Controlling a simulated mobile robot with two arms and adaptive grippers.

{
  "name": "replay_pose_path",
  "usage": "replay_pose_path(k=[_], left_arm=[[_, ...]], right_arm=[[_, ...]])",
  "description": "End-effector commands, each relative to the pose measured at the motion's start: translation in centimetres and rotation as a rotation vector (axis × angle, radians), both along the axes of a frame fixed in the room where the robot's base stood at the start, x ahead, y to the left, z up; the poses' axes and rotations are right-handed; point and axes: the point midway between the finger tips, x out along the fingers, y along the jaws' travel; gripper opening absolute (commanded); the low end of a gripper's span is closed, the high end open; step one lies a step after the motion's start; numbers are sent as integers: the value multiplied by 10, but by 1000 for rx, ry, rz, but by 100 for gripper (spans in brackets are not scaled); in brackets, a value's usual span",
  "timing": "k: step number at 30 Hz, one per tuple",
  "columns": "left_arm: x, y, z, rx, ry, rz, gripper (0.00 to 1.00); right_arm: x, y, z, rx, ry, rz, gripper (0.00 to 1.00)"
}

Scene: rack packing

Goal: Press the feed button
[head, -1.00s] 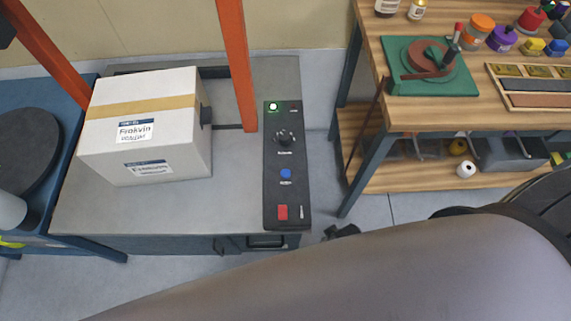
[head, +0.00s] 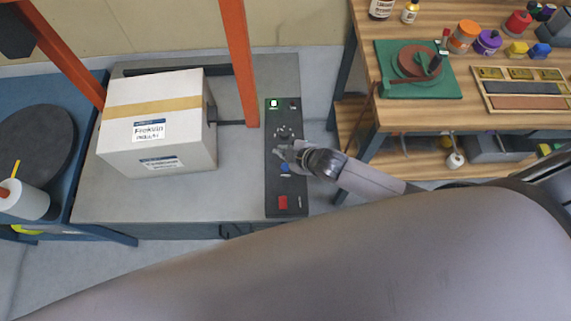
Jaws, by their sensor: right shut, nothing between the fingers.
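The control panel (head: 286,190) is a dark upright strip on the right side of the grey machine top. It carries a lit green lamp (head: 274,104), a dark knob, a blue button (head: 285,168) and a red switch (head: 283,202). Which control is the feed button cannot be read from its label. My right gripper (head: 281,152) is shut and empty, over the panel between the knob and the blue button. My left gripper is not in view.
A white taped box (head: 160,151) stands on the machine top (head: 236,190) under an orange frame (head: 239,65). A blue table with a dark round turntable (head: 36,145) is at the left. A wooden workbench (head: 425,118) with bottles, a green mat (head: 440,89) and a tray stands at the right.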

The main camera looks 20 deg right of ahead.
Motion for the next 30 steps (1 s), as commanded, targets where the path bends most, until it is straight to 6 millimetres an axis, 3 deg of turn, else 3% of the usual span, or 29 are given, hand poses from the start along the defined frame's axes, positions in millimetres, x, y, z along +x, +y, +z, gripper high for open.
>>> replay_pose_path(k=[11, 25, 30], left_arm=[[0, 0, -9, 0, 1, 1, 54], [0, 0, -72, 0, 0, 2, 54], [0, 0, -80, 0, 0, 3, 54]], right_arm=[[0, 0, -9, 2, 2, -4, 0], [-1, 0, -71, 2, 3, -5, 0], [0, 0, -85, 2, 3, -6, 0]])
